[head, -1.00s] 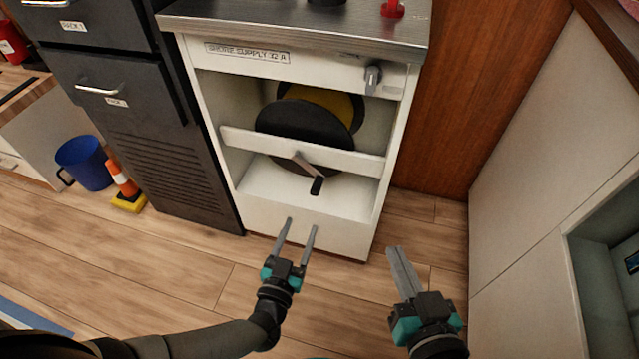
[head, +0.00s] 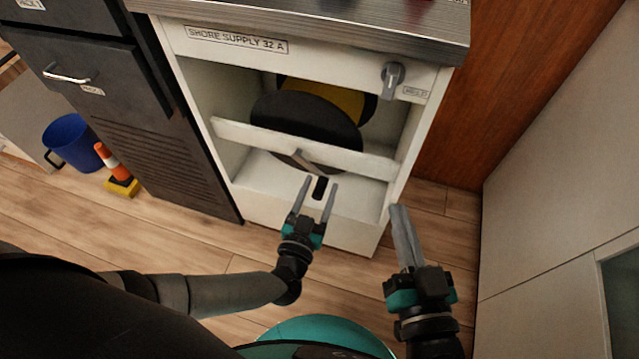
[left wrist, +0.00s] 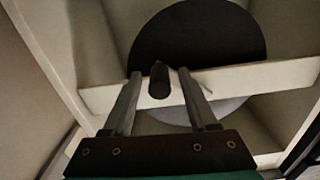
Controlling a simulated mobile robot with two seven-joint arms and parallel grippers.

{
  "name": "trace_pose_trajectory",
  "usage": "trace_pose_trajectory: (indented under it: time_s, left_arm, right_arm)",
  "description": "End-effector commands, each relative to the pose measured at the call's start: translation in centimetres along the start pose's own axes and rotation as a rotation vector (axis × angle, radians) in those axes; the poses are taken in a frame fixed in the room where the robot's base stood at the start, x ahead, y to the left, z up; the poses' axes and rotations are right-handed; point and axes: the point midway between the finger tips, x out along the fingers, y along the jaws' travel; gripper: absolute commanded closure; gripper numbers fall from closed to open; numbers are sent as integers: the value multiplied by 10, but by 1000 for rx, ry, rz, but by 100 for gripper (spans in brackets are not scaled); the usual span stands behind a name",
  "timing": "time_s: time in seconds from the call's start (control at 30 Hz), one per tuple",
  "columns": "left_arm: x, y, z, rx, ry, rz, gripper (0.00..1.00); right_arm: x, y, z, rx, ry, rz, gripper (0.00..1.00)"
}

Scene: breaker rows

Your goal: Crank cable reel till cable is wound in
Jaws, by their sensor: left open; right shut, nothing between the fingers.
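The cable reel (head: 305,118) sits inside the open white cabinet, with a black round flange in front and yellow cable behind it. A white crossbar (head: 350,158) runs across the reel. The crank arm (head: 308,161) sticks out below the crossbar and ends in a black handle (head: 320,188). My left gripper (head: 317,184) is open, with its fingers pointing at the cabinet on either side of the handle as seen from the head. In the left wrist view the handle (left wrist: 159,80) shows between the open fingertips, with no visible contact. My right gripper (head: 399,210) is shut and empty, right of the cabinet's front.
The cabinet is labelled SHORE SUPPLY 32 A and has a grey knob (head: 393,75) at upper right. A dark drawer unit (head: 130,150) stands left, with a blue bucket (head: 72,142) and an orange cone (head: 118,168) beside it. A pale cabinet (head: 560,170) stands at right.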

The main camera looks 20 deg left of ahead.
Motion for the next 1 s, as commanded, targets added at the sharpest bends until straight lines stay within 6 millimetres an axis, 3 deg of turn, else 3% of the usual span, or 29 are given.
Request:
trace_pose_trajectory:
  time_s: [0.17,0.67,1.0]
  left_arm:
    - [0,0,0,0,1,0,43]
    - [0,0,0,0,1,0,99]
    - [0,0,0,0,1,0,100]
  right_arm:
    - [0,0,0,0,-1,0,100]
    - [0,0,1,0,-2,0,100]
    - [0,0,1,0,-3,0,100]
